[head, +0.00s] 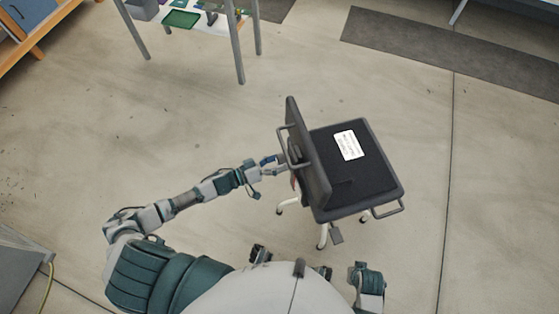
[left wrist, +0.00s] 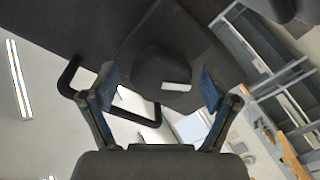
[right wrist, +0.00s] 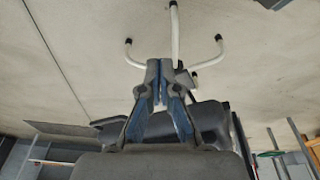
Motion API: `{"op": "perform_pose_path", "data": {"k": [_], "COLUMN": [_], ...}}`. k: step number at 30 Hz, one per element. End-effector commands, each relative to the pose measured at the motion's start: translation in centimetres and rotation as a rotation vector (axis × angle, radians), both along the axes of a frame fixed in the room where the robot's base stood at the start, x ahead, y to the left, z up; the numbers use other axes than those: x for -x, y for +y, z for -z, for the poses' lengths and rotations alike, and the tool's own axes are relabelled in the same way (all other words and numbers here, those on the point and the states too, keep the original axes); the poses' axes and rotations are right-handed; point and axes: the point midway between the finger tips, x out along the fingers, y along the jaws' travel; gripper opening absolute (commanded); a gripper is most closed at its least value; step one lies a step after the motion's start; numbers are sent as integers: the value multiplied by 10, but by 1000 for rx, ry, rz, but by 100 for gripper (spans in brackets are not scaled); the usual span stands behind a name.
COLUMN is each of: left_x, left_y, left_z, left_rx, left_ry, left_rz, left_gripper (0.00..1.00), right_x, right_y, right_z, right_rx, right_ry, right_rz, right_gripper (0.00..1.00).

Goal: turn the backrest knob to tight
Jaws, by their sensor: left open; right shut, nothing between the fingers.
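The chair has a dark backrest (head: 306,150) and a dark seat (head: 375,180) with a white label on it. The backrest knob (left wrist: 160,65) is a dark, rounded knob with a white mark, seen in the left wrist view against the back of the backrest. My left gripper (left wrist: 160,88) is open, with one blue-padded finger on each side of the knob; I cannot tell whether they touch it. In the head view, my left gripper (head: 273,164) is behind the backrest, and the knob is not clear there. My right gripper (right wrist: 158,82) is shut and empty, apart from the knob.
A black bar handle (left wrist: 70,75) sticks out beside the knob, close to one left finger. White chair legs (right wrist: 174,35) show beyond my right gripper. A table (head: 236,50) stands at the back left. The floor around the chair is mostly clear.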

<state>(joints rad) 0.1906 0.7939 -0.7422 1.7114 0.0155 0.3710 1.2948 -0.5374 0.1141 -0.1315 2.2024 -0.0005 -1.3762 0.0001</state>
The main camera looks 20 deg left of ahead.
Motion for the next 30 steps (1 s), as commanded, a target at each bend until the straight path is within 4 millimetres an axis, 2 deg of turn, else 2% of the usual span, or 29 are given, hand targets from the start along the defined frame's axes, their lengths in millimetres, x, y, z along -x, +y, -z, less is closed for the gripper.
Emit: {"op": "perform_pose_path", "data": {"k": [11,18,30], "left_x": [-4,-5,-5], "left_y": [-1,-1,-4], "left_z": [1,1,0], "left_rx": [4,1,-26], "left_ry": [0,-1,-42], "left_rz": [-1,-2,0], "left_gripper": [87,27,27], "right_x": [1,1,1], "right_y": [-1,1,1], "right_z": [-2,-2,-1], "right_rx": [1,-2,-2], "right_ry": [3,0,-2], "right_rz": [1,1,1], "right_gripper": [0,0,0]}}
